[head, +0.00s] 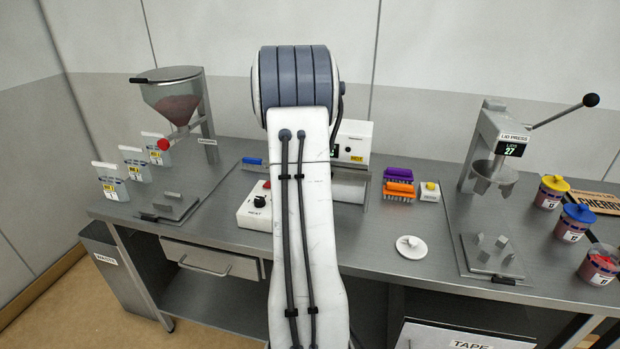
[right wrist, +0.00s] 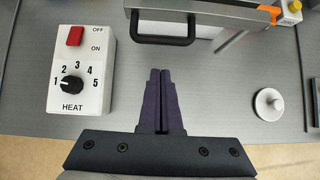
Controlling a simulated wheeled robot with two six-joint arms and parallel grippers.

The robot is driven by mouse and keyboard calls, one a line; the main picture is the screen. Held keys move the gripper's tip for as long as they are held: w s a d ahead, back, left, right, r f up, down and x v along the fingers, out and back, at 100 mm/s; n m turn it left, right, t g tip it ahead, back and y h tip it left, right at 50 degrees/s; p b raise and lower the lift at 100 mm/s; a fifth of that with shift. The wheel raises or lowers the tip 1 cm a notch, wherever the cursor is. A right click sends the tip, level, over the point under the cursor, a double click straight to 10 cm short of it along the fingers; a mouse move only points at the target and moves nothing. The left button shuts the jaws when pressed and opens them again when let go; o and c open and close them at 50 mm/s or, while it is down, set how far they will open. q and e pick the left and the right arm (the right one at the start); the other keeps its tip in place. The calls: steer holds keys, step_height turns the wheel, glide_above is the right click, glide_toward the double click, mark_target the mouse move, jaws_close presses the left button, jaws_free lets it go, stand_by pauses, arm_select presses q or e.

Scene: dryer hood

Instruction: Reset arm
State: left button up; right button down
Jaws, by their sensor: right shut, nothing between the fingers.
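My right gripper (right wrist: 160,72) is shut and empty in the right wrist view, its two dark fingers pressed together above the metal bench top. It is between the heat control box (right wrist: 82,70) on the left and a round white lid with a knob (right wrist: 268,103) on the right. A black handle (right wrist: 165,40) lies just beyond the fingertips, apart from them. In the head view a raised white arm of mine fills the middle and hides part of the bench. No gripper shows in the head view, and my left gripper is not in view.
The heat box (head: 257,208) and white lid (head: 411,247) sit on the bench (head: 385,225). A hopper (head: 172,95) and several pouches stand left. Purple and orange racks (head: 398,190) lie right of my arm. A lid press (head: 497,150) and several jars (head: 578,222) stand right.

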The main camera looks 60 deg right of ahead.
steer(key=p+v, duration=0.3)
steer(key=v, duration=0.7)
steer(key=shift+s, duration=0.1)
